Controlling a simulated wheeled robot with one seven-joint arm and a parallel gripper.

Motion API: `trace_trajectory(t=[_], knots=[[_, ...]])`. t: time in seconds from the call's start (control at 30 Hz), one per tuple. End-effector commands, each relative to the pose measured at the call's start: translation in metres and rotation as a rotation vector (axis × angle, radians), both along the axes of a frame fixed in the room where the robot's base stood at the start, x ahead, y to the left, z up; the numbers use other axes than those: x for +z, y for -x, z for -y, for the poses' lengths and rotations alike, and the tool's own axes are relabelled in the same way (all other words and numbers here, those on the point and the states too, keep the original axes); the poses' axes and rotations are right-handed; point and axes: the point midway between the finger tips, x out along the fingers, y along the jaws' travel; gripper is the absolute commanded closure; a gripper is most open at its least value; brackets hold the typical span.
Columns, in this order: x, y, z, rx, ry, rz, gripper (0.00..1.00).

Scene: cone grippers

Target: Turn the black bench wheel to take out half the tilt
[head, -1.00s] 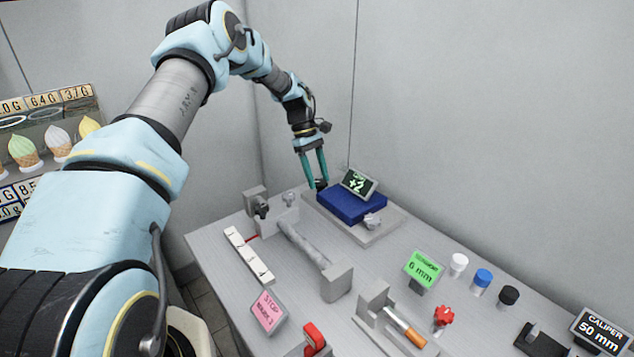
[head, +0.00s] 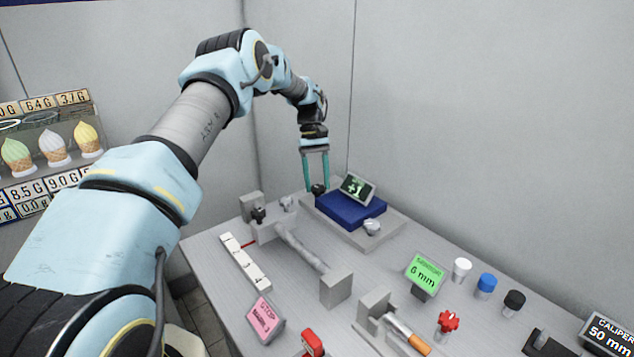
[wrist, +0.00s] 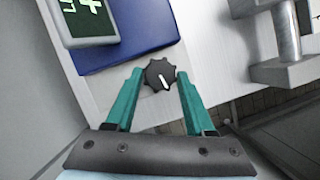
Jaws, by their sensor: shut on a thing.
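The black bench wheel (wrist: 160,74) is a lobed knob with a white pointer mark. It stands at the left corner of the blue block (head: 350,207) and also shows in the head view (head: 318,188). My gripper (head: 317,187) comes down from above with its teal fingers on either side of the wheel, shut on it; the wrist view shows a fingertip at each side. The small display (head: 357,188) on the blue block seems to read +1 in the head view; it is cut off in the wrist view. The white mark points toward my palm in the wrist view.
A silver knob (head: 372,227) sits at the block's front. A grey bar fixture (head: 300,249), white strip (head: 245,262), pink sign (head: 265,316), green display (head: 425,273) and red knob (head: 447,322) stand nearer. The wall is close behind the bench.

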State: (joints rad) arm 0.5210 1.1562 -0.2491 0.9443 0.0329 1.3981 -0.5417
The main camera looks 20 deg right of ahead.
Motion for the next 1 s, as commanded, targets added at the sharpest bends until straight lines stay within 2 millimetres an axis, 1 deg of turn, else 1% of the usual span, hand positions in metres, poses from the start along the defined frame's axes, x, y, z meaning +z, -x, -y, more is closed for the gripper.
trace_trajectory(t=[0.3,0.33,0.57,0.87,1.0], knots=[[0.001,-0.001,0.0,0.0,0.001,0.004,1.0],[0.001,-0.001,0.0,0.0,0.001,0.003,0.43],[0.0,0.0,0.0,0.0,0.001,0.002,0.17],[0.001,-0.001,0.0,0.0,0.001,0.002,0.16],[0.013,-0.007,0.002,0.001,0.002,0.005,0.16]])
